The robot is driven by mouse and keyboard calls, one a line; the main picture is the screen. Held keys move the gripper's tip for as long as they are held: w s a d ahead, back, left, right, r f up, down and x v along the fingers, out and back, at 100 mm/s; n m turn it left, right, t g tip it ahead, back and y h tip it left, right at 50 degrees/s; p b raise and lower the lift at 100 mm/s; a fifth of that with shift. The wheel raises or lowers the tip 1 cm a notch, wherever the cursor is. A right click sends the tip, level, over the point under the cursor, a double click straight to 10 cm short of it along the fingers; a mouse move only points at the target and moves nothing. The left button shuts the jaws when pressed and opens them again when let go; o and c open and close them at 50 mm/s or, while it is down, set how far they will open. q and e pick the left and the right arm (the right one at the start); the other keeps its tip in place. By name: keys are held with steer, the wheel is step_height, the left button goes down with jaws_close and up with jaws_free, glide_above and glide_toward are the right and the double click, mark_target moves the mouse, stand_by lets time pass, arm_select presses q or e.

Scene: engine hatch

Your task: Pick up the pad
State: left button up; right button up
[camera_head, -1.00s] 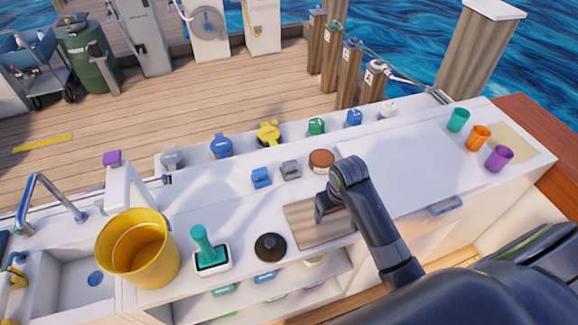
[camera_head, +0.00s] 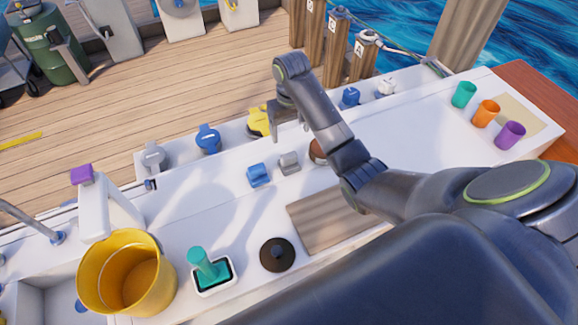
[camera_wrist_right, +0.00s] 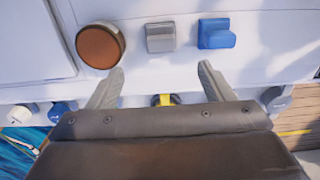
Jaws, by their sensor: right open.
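Three small items stand in a row on the white counter: a blue block (camera_head: 258,175), a grey block (camera_head: 289,162) and a round brown-topped item (camera_head: 316,152), partly hidden by my right arm. I cannot tell for certain which is the pad. The right wrist view shows the brown item (camera_wrist_right: 101,45), grey block (camera_wrist_right: 160,37) and blue block (camera_wrist_right: 215,34) beyond my fingertips. My right gripper (camera_head: 286,117) is open and empty, above the counter's back edge beside a yellow fitting (camera_head: 259,122). The grey block lines up with the gap between the fingers (camera_wrist_right: 160,76). My left gripper is out of view.
A wooden board (camera_head: 325,222), a black round lid (camera_head: 277,254), a teal-handled tool in a tray (camera_head: 212,275) and a yellow bucket (camera_head: 127,275) stand in front. Blue and grey fittings line the back edge. Several coloured cups (camera_head: 487,113) stand at the right.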

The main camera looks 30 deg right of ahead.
mark_target(289, 155)
steer(key=f, duration=0.2)
steer(key=f+b, duration=0.1)
steer(key=shift+w+f, duration=0.3)
step_height(289, 155, down, 4)
steer(key=shift+p, duration=0.3)
steer(key=shift+f, duration=0.8)
step_height(289, 155, down, 4)
steer(key=shift+w+p, duration=0.15)
steer(key=shift+p, duration=0.25)
steer(key=shift+f, duration=0.45)
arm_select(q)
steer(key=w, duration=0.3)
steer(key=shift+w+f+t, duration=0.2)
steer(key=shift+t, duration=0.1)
arm_select(e)
steer(key=c, duration=1.1)
